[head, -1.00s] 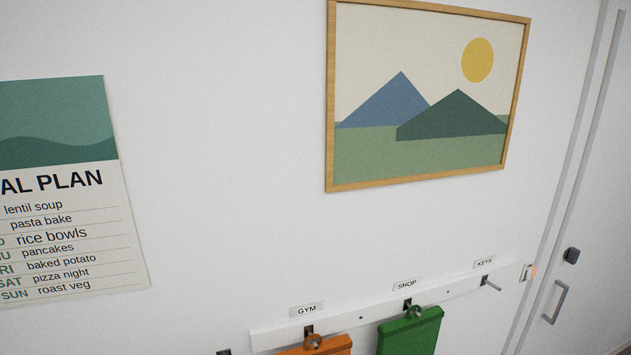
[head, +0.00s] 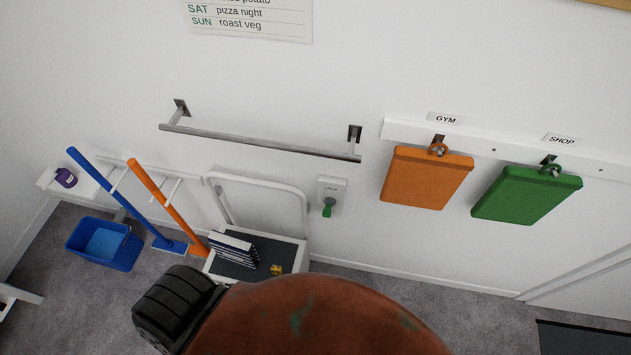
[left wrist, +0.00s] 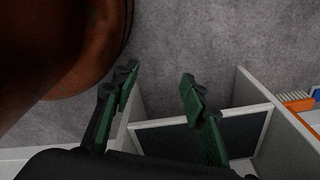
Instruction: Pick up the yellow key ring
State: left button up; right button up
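A small yellow object (head: 277,269), probably the yellow key ring, lies in the head view on a dark-topped white stand (head: 283,247), to the right of some books. It is too small to make out its ring shape. My left gripper (left wrist: 157,82) shows in the left wrist view with its two green-padded fingers apart and nothing between them. The dark panel with white sides (left wrist: 240,130) lies beyond the fingers. I do not see the yellow object in the left wrist view. My right gripper is in neither view.
Dark-spined books (head: 235,250) stand beside the yellow object. A blue bucket (head: 104,243), a blue broom (head: 115,190) and an orange broom (head: 160,195) are to the left.

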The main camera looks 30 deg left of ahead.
aim_at(275, 269)
jog(key=u, duration=1.25)
jog(key=k, duration=0.5)
jog(key=u, duration=0.35)
